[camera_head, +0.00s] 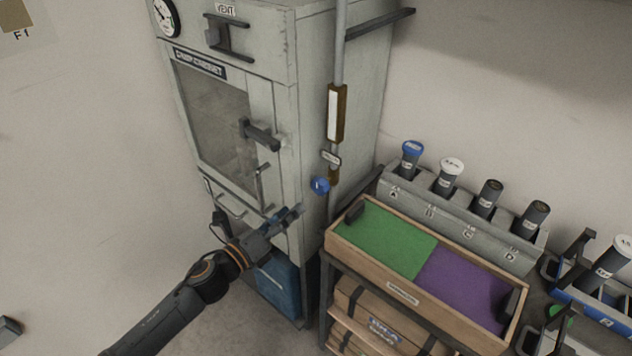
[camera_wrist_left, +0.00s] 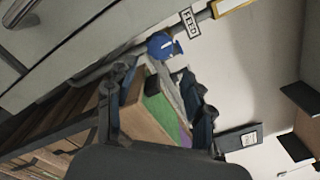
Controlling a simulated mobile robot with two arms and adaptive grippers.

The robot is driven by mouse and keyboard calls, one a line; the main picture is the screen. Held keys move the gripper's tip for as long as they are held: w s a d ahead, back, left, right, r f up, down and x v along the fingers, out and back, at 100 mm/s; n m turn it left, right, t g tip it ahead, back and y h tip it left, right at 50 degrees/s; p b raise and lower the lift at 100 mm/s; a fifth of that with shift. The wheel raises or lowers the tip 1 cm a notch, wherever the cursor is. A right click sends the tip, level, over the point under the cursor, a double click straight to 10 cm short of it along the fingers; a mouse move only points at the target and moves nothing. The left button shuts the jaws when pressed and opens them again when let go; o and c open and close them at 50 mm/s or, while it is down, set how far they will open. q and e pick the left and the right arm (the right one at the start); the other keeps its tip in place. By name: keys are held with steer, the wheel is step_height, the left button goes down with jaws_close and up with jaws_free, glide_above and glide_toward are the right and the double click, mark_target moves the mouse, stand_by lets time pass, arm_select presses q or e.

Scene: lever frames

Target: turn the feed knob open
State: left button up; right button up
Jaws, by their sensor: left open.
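The feed knob (camera_head: 320,185) is small and blue, on the grey pipe at the right side of the cabinet. It also shows in the left wrist view (camera_wrist_left: 163,46), beside a white label reading FEED (camera_wrist_left: 189,23). My left gripper (camera_head: 296,213) is in front of the cabinet's lower right edge, a little left of and below the knob. It is open, with nothing visible between its fingers, and appears apart from the knob. In the left wrist view its fingers (camera_wrist_left: 160,105) spread on both sides below the knob. My right gripper is not in view.
The grey cabinet (camera_head: 315,120) has a protruding door handle (camera_head: 260,134) near the arm. A wooden tray (camera_head: 345,243) with green and purple halves stands on a shelf unit at right. Behind it is a rack (camera_head: 450,222) with several dark tubes. A blue container (camera_head: 277,285) sits low.

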mark_target(317, 189)
arm_select(q)
steer(key=p+x, duration=0.1)
steer(key=x, duration=1)
steer(key=shift+w+d, duration=0.1)
steer(key=shift+w, duration=0.05)
steer(key=shift+w+d, duration=0.25)
steer(key=shift+w, duration=0.05)
steer(key=c, duration=0.9)
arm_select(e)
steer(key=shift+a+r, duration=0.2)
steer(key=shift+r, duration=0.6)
